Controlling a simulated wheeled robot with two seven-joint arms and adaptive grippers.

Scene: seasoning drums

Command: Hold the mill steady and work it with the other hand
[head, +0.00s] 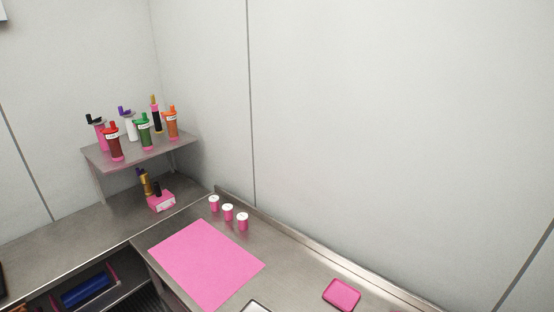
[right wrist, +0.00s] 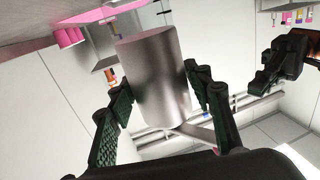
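In the right wrist view a plain grey metal cylinder (right wrist: 155,80), which I take to be the mill, stands between the dark fingers of my right gripper (right wrist: 157,78). A fingertip meets each side of it, so the gripper looks shut on it. A flat grey piece (right wrist: 197,132) shows just below the cylinder; I cannot tell whether it belongs to it. Another dark gripper, my left (right wrist: 262,82), is at the right edge of this view, apart from the cylinder. Its opening is unclear. Neither gripper nor the metal cylinder shows in the head view.
A pink mat (head: 207,264) lies bare on the steel counter. Several small pink drums with white lids (head: 228,212) stand behind it. A pink tray (head: 341,295) lies to the right. Coloured bottles (head: 144,132) crowd a raised shelf (head: 140,154) at left, with a pink box (head: 161,201) below.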

